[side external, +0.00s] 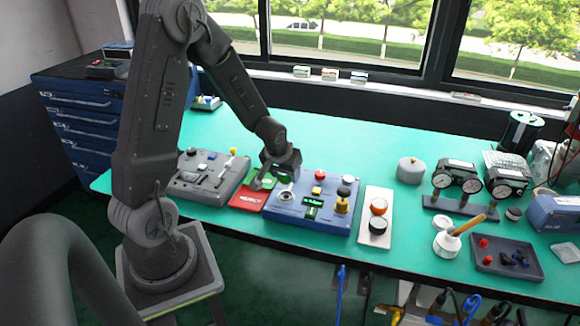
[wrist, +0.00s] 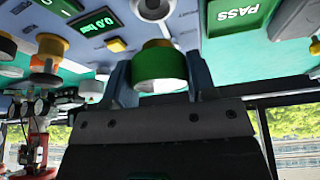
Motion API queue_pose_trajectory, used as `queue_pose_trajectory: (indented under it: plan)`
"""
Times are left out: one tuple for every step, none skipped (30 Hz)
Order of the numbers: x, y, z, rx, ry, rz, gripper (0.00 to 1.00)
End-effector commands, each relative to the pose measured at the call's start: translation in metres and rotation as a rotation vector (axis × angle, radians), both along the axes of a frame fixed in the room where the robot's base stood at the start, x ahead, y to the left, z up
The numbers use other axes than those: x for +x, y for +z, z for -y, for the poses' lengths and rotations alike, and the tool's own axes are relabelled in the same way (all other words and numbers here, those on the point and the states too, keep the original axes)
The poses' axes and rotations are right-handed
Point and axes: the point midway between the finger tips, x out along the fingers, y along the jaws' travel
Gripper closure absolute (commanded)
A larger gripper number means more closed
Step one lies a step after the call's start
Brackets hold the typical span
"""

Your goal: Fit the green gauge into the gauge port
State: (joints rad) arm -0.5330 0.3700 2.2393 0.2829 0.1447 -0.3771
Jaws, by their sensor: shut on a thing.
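My gripper (wrist: 160,66) is shut on the green gauge (wrist: 160,70), a short green-rimmed cylinder with a pale face and a brass-coloured stem. The stem points toward the blue panel in the wrist view. A round silver port (wrist: 152,8), apparently the gauge port, lies in the panel beyond the stem, apart from it. In the side view my gripper (side external: 264,178) is low beside the left edge of the blue panel (side external: 325,225), left of the silver port (side external: 286,195). The gauge is not clearly visible there.
The panel carries a green display (side external: 313,202), a red button (side external: 320,175) and a yellow knob (side external: 342,204). A red REJECT pad (side external: 248,201) and a grey panel (side external: 203,185) lie to the left.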

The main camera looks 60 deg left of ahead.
Motion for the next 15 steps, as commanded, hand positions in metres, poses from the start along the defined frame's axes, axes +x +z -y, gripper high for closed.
queue_pose_trajectory:
  plan:
    - [0.000, -0.006, 0.000, -0.002, -0.002, -0.004, 0.74]
    - [0.000, -0.009, 0.000, -0.002, -0.001, -0.002, 0.74]
    - [0.000, -0.014, 0.001, -0.003, -0.003, -0.002, 0.74]
    - [0.000, -0.017, 0.001, -0.004, -0.002, -0.002, 0.74]
    - [0.000, -0.020, 0.001, -0.003, -0.003, -0.003, 0.74]
    - [0.000, -0.024, 0.001, -0.002, -0.003, -0.003, 0.74]
    - [0.000, -0.026, 0.001, -0.001, -0.004, -0.003, 0.74]
    - [0.001, -0.029, 0.001, -0.001, -0.003, -0.002, 0.74]
    - [0.001, -0.032, 0.001, -0.001, -0.003, -0.002, 0.74]
    - [0.001, -0.034, 0.001, -0.001, -0.003, -0.002, 0.74]
    - [0.001, -0.036, 0.001, -0.001, -0.002, -0.002, 0.74]
    - [0.001, -0.038, 0.001, -0.002, -0.002, -0.001, 0.74]
    - [0.000, -0.040, 0.001, -0.003, -0.002, -0.002, 0.74]
    - [0.000, -0.041, 0.001, -0.003, -0.002, -0.002, 0.74]
    - [0.000, -0.043, 0.001, -0.004, -0.002, -0.001, 0.74]
